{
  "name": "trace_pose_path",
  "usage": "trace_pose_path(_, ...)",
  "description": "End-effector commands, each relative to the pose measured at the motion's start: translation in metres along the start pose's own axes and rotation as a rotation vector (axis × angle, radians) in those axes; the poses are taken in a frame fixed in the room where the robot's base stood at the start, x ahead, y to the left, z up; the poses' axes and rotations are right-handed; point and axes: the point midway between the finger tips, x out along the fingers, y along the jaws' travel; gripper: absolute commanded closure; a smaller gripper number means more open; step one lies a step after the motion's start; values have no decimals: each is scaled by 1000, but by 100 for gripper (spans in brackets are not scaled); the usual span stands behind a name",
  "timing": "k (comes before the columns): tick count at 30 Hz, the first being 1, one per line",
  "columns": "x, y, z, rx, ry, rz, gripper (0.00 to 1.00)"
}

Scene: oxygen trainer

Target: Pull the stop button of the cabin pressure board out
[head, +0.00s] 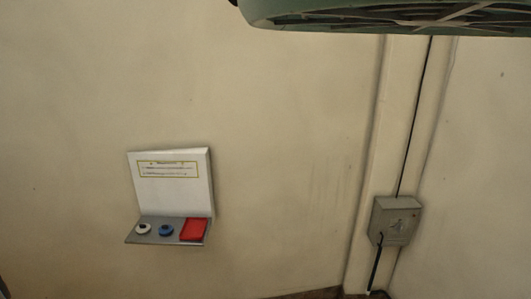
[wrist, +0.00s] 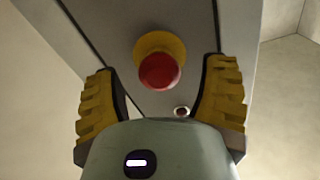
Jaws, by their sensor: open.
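In the wrist view, a red mushroom-shaped stop button (wrist: 159,71) with a yellow collar (wrist: 158,45) stands out from a grey panel (wrist: 112,22). My gripper (wrist: 162,65) is open and empty. Its two yellow ribbed fingers are spread, one to the left and one to the right of the button, with clear gaps on both sides. I cannot tell how far the fingertips are from the panel. No lettering shows that names the board. The head view shows neither this button nor my gripper.
A small round fitting (wrist: 182,111) sits on the panel near the right finger. In the head view, a white sign (head: 170,190) has a shelf with a white knob (head: 143,229), a blue knob (head: 165,230) and a red block (head: 194,229). A grey box (head: 397,220) with cables is at right.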

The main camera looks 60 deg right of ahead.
Motion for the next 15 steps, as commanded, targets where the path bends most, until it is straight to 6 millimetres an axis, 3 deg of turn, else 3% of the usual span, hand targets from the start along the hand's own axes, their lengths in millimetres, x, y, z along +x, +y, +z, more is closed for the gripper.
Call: trace_pose_path(15,-62,2,-1,0,2,5,28)
